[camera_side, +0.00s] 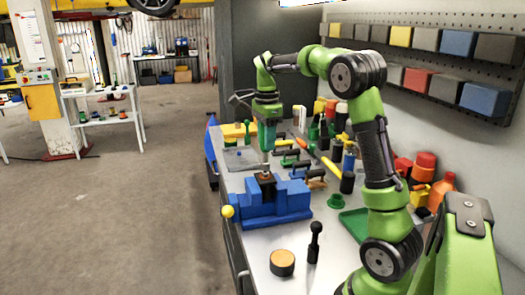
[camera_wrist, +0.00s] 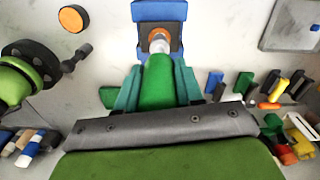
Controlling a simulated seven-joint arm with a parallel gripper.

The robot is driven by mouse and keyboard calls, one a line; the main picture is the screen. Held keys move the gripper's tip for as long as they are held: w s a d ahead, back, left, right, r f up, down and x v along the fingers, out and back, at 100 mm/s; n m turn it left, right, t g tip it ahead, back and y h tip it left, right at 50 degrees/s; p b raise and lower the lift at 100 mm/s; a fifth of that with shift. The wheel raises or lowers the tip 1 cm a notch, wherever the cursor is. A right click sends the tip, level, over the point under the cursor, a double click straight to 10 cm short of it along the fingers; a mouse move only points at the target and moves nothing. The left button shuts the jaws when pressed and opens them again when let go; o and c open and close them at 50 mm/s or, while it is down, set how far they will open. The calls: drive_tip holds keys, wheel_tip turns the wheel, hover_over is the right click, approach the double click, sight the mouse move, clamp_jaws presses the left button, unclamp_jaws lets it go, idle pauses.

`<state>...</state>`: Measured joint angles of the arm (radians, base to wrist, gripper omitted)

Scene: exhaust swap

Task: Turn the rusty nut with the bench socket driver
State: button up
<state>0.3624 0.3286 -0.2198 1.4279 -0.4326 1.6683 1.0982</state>
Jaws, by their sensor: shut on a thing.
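My gripper (camera_side: 266,112) is shut on the green bench socket driver (camera_side: 267,137), above the bench. The driver points down, and its grey shaft ends at the rusty brown nut (camera_side: 266,178) in the blue vise (camera_side: 275,203). In the wrist view, the driver body (camera_wrist: 158,82) lies between my gripper's teal fingers (camera_wrist: 158,92). Its grey tip overlaps the orange-brown nut (camera_wrist: 160,34) in front of the vise (camera_wrist: 158,11). I cannot tell whether the socket is fully seated on the nut.
An orange-topped puck (camera_side: 282,262) and a black upright tool (camera_side: 314,242) stand in front of the vise. A green tray (camera_side: 355,223) lies to its right. Several tools and bottles crowd the bench behind. A grey flat tray (camera_side: 241,158) lies left of the tools.

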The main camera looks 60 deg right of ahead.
drive_tip(key=shift+f, duration=0.3)
drive_tip(key=shift+f, duration=0.85)
